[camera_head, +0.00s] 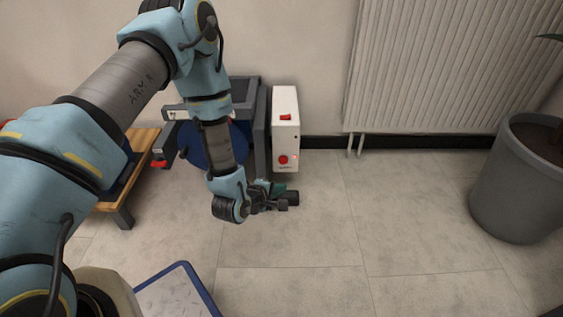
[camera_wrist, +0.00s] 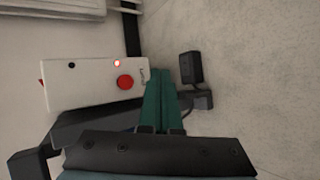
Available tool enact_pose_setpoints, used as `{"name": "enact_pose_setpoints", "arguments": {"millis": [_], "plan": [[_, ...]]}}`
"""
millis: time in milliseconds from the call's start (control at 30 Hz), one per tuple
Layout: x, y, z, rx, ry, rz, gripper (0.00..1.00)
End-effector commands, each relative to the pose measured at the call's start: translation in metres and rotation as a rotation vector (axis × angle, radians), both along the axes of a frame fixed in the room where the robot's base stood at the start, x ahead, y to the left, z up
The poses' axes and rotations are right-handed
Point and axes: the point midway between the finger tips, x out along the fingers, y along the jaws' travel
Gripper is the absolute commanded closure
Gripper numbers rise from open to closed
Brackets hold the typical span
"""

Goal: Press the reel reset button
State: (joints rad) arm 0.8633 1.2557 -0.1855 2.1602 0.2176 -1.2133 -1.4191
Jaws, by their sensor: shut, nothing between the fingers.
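A white control box (camera_head: 286,140) stands by the wall, fixed beside a dark frame. A round red button (camera_head: 283,159) sits low on its front face. In the wrist view the box (camera_wrist: 75,92) lies turned sideways, and the red button (camera_wrist: 125,82) shows near its right end, beside a small glowing red light (camera_wrist: 117,63). My gripper (camera_head: 279,188) is in front of and below the box. In the wrist view its green fingers (camera_wrist: 160,74) are together and empty, just right of the box's end. Whether they touch the box cannot be told.
A red rocker switch (camera_head: 285,117) is higher on the box. A blue reel (camera_head: 200,147) in a dark frame stands to the left, partly behind my arm.

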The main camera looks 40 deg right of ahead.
Motion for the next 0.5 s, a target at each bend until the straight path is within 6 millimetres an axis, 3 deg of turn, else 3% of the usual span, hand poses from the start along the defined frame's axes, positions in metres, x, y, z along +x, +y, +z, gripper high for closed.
{"name": "enact_pose_setpoints", "arguments": {"millis": [233, 500], "plan": [[0.010, -0.009, 0.000, -0.002, -0.004, 0.000, 1.00], [0.039, -0.032, -0.001, -0.002, -0.005, -0.001, 1.00]]}}
